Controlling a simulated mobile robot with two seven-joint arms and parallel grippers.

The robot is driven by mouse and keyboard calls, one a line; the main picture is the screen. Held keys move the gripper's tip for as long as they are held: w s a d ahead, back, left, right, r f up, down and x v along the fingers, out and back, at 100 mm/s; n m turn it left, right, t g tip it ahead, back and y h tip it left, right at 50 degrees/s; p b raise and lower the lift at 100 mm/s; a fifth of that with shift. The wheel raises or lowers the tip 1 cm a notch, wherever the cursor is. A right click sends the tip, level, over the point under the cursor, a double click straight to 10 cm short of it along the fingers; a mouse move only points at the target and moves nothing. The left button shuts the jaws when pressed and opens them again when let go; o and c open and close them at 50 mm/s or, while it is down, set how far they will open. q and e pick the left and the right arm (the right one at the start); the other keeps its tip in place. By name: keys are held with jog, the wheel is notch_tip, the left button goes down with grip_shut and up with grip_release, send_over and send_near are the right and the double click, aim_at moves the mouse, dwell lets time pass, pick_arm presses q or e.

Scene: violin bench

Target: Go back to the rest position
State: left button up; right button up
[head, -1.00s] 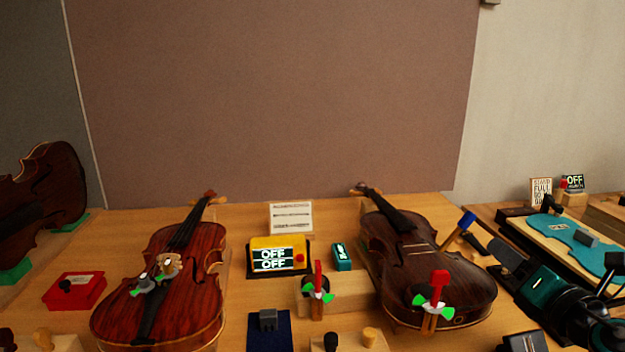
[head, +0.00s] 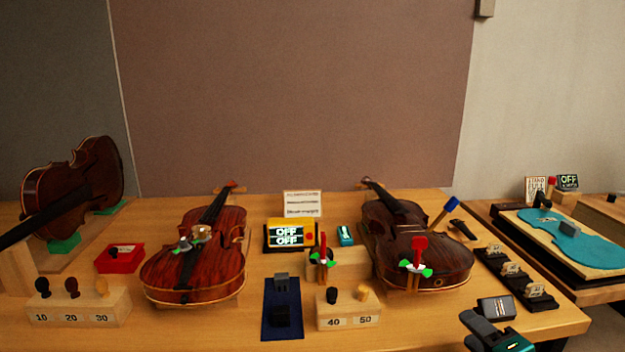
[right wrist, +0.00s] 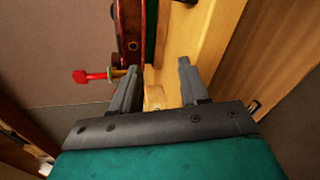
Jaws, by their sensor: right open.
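My right gripper (head: 472,334) is at the bottom right of the head view, over the bench's front right area. It is low and clear of the dark right violin (head: 425,250). In the right wrist view its two fingers (right wrist: 158,70) are spread apart with nothing between them. Beyond them show a violin's edge (right wrist: 133,40) and a red-handled clamp (right wrist: 95,75). In the head view the red-topped clamp (head: 419,245) sits at the near end of the right violin. My left gripper is not in view.

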pick_arm(q)
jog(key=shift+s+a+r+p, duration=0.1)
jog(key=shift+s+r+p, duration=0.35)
jog(key=shift+p, duration=0.25)
pick_arm(e)
jog(key=s+a+f+m+g, duration=0.2)
jog(key=s+a+f+m, duration=0.3)
jog(key=s+f+m, duration=0.3)
jog(key=s+a+f+m+g, duration=0.2)
jog(key=s+a+f+m, duration=0.3)
jog(key=s+f+m, duration=0.4)
jog(key=f+m, duration=0.1)
jog(key=m, duration=0.2)
jog(key=shift+s, duration=0.25)
